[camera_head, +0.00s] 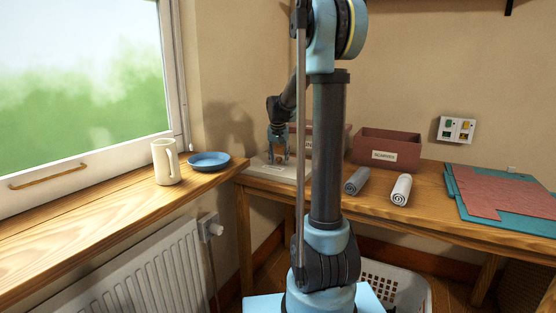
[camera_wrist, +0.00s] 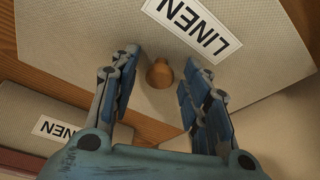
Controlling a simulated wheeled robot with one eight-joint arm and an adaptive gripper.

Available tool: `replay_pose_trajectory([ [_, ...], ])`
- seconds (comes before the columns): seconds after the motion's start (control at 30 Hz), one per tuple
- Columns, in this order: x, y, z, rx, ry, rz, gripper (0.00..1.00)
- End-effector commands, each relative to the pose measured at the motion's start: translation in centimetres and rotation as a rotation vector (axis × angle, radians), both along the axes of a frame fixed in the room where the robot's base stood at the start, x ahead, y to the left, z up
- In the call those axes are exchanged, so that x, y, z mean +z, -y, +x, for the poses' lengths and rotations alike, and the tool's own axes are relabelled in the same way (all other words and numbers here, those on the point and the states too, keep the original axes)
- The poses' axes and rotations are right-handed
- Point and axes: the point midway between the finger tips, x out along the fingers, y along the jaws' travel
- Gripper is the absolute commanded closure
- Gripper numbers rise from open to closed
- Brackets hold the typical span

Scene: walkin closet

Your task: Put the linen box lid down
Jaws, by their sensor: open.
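The linen box lid (camera_wrist: 90,35) is a pale woven panel with a round wooden knob (camera_wrist: 160,73) and a LINEN label. In the head view, the lid (camera_head: 262,167) lies flat at the left end of the wooden desk, apparently resting on it. My gripper (camera_head: 279,158) points down over the lid. In the wrist view my gripper (camera_wrist: 158,95) is open, its fingers on either side of the knob with gaps. The linen box (camera_wrist: 75,115) stands beside the lid; in the head view my arm partly hides the box (camera_head: 318,136).
A dark red SCARVES box (camera_head: 388,147) stands right of my arm. Two rolled cloths, one grey (camera_head: 357,181) and one white (camera_head: 401,188), lie on the desk (camera_head: 430,205). A mug (camera_head: 165,163) and blue plate (camera_head: 209,161) stand on the windowsill.

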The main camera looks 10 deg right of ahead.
Motion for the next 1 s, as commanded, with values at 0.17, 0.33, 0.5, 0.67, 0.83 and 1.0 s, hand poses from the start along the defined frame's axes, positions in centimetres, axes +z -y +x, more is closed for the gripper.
replay_pose_trajectory([
  [0.17, 0.4, 0.0, -0.1, 0.000, 0.000, 0.000, 0.57],
  [0.33, 2.2, -0.1, -0.7, 0.000, 0.000, 0.000, 0.57],
  [0.5, 5.1, -0.4, -1.6, 0.000, 0.000, 0.000, 0.57],
  [0.67, 7.9, -0.6, -2.4, 0.000, 0.000, 0.000, 0.57],
  [0.83, 10.1, -0.7, -3.0, 0.000, 0.000, 0.000, 0.57],
  [1.0, 11.3, -0.8, -3.4, 0.000, 0.000, 0.000, 0.57],
])
